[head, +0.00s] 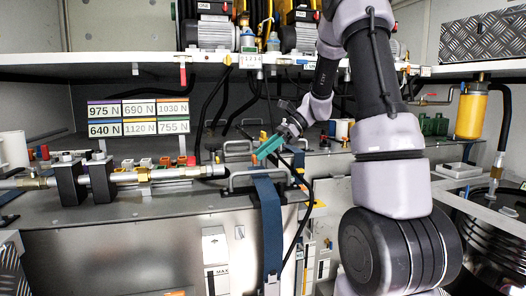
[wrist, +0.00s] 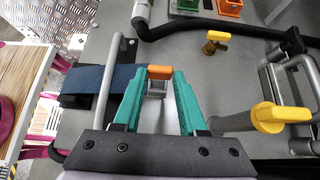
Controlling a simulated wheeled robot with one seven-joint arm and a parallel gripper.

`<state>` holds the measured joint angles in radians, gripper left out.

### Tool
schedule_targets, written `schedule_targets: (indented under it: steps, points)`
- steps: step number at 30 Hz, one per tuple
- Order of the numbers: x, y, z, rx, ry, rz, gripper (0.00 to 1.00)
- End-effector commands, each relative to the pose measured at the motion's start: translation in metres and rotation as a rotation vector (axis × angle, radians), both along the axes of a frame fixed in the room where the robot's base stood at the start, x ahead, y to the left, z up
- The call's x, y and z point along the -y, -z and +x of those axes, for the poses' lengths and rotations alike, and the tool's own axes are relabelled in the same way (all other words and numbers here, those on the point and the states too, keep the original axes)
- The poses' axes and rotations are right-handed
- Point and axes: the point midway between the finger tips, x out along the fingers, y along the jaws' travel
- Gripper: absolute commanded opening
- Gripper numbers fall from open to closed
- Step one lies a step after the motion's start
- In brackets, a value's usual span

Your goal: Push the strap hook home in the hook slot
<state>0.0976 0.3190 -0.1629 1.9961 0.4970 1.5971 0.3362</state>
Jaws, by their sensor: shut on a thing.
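My gripper (head: 266,148) reaches down to the grey bench top in the head view, above the upper end of a blue strap (head: 268,215). The strap hangs down the front of the bench. In the wrist view, the teal fingers (wrist: 160,76) are closed in on a small orange-topped piece with grey metal below it, apparently the strap hook (wrist: 159,72). The blue strap (wrist: 85,84) runs left from beside it. The hook slot cannot be made out, and I cannot tell how deep the hook sits.
A metal rail (wrist: 108,85) crosses the strap on the left in the wrist view. A yellow-handled valve (wrist: 268,117) stands close on the right, and a smaller brass valve (wrist: 213,42) beyond. A pipe assembly (head: 150,177) lies left of the strap in the head view.

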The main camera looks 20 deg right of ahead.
Motion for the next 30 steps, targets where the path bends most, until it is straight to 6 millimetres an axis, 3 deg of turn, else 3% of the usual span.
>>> schedule_targets:
  steps: [30]
  points:
    - [0.0,0.026,0.0,-0.001,0.001,0.001,0.0]
